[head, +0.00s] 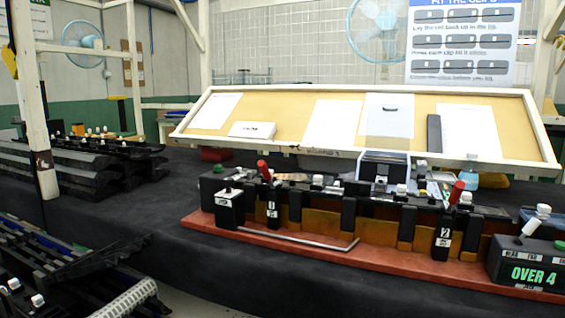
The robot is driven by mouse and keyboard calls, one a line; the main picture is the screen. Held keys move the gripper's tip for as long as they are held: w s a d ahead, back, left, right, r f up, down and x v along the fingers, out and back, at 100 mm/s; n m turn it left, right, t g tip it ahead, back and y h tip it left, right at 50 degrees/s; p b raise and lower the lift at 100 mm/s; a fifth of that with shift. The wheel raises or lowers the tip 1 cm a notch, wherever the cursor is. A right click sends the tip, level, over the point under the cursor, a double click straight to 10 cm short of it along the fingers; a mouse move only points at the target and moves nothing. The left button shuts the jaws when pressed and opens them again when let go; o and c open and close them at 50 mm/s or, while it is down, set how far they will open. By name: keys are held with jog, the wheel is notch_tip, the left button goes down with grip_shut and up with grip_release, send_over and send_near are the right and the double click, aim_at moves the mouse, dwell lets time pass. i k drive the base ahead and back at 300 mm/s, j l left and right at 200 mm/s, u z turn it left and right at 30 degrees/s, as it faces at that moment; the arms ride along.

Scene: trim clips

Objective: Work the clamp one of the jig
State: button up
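The jig stands on a long red base (330,262) on the dark bench, running across the middle and right of the head view. Clamp one (264,171) is at its left part, above the black post marked 1 (273,213). Its red handle stands up and leans a little to the left. Clamp two (456,192) has a red handle leaning to the right, near the post marked 2 (443,238). Whether either clamp presses on the trim is too small to tell. My gripper is not in view.
A black box marked OVER 4 (532,268) stands at the jig's right end, a black block with a white knob (229,207) at its left. A bent metal rod (300,240) runs along the front. Behind is a tilted board (285,112). Racks of dark trim (75,165) fill the left.

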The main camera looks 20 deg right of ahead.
aim_at(262, 166)
jog(key=i+l, duration=0.2)
jog(key=l, duration=0.2)
jog(key=i+l, duration=0.2)
jog(key=l, duration=0.15)
jog(key=i+l, duration=0.2)
jog(key=l, duration=0.2)
